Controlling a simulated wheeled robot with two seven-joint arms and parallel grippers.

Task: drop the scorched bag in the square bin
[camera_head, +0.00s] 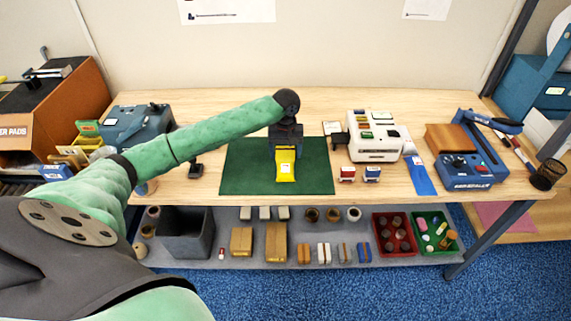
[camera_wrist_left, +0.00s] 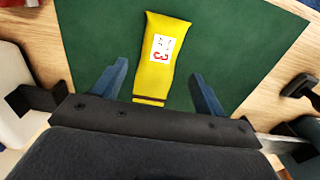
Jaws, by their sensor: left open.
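A yellow bag (camera_head: 285,166) with a white label lies on the green mat (camera_head: 240,176). In the left wrist view the bag (camera_wrist_left: 165,40) shows a red mark on its label and dark brown bands across its near end. My left gripper (camera_head: 286,146) is over the bag's far end in the head view. In the wrist view its two blue fingers (camera_wrist_left: 158,82) are spread wide, one on each side of the bag, with nothing between them gripped. A dark grey square bin (camera_head: 187,236) stands on the shelf below the table, at the left. My right gripper is not in view.
A white machine (camera_head: 376,138) and two small stamps stand right of the mat, with a blue device (camera_head: 465,165) beyond. Another blue machine (camera_head: 137,126) stands left. The shelf holds brown cartons (camera_head: 275,242), rolls, and red and green trays (camera_head: 434,232).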

